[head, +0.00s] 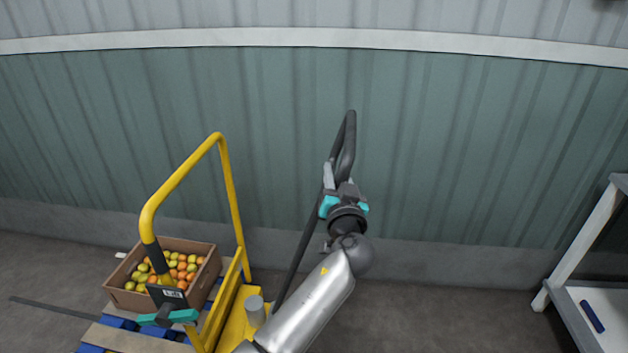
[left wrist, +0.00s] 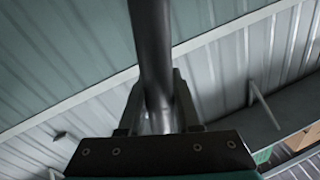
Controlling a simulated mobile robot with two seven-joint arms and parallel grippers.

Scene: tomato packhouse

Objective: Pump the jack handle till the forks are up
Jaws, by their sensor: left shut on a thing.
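The jack handle (head: 299,258) is a black shaft with a loop at its top, leaning up and to the right in the head view. My left gripper (head: 340,178) is shut on it just below the loop. In the left wrist view the dark shaft (left wrist: 150,45) runs between the fingers of my left gripper (left wrist: 158,112). The yellow jack body (head: 238,322) stands at the handle's foot. The forks are not clearly visible, so their height cannot be told. My right gripper is not in view.
A yellow hoop (head: 231,190) rises left of the handle. A corrugated wall (head: 450,150) stands behind.

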